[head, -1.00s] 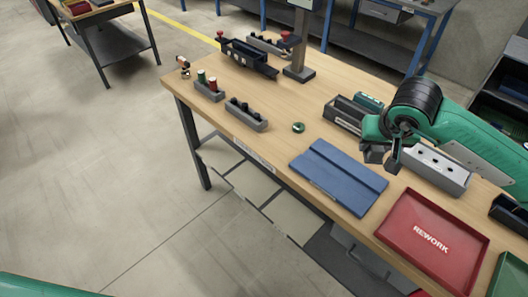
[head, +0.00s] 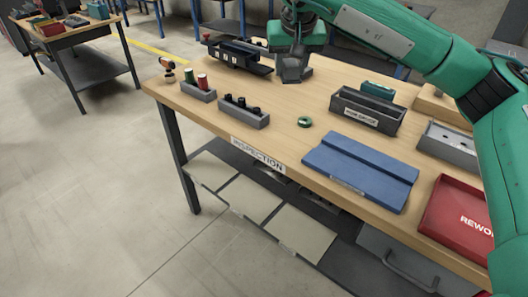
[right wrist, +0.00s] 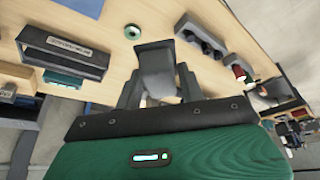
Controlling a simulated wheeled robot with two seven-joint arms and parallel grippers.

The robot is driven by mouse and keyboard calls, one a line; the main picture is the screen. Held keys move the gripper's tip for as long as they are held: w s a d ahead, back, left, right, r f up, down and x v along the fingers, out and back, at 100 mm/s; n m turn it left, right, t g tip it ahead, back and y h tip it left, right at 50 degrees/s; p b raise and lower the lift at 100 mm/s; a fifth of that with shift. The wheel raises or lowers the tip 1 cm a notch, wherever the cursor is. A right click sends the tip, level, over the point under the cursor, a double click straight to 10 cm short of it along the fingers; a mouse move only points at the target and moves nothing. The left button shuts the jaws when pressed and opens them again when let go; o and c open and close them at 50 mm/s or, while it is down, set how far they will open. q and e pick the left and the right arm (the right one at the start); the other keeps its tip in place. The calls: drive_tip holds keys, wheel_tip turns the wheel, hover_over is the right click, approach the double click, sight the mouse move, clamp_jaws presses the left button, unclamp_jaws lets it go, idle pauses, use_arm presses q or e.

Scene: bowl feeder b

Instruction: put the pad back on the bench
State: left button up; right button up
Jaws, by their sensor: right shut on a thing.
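My right gripper (head: 292,72) is over the far part of the wooden bench (head: 325,105), where the dark post stands. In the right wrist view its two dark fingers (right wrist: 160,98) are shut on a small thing. Only a pale and orange patch shows between them; I take it for the pad, but its shape is mostly hidden. A dark grey block, perhaps the post's foot (right wrist: 155,65), shows just past the fingertips. I cannot tell whether the held thing touches it. My left gripper is out of view.
A blue mat (head: 360,172), a green ring (head: 304,122), a grey gauge bin (head: 366,112) and a red rework tray (head: 455,215) are on the bench. A holder with black knobs (head: 244,113) and a dark fixture (head: 238,56) stand left. Bare wood lies around the ring.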

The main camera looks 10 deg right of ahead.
sight(282, 140)
drive_tip(key=shift+w+a, duration=0.2)
drive_tip(key=shift+a, duration=0.05)
drive_tip(key=shift+a+f, duration=0.1)
drive_tip(key=shift+f, duration=0.05)
wheel_tip(282, 140, down, 19)
drive_tip(key=shift+f, duration=0.15)
drive_tip(key=shift+f, duration=0.1)
drive_tip(key=o, duration=1.1)
drive_tip(key=shift+o, duration=0.2)
drive_tip(key=v, duration=1.2)
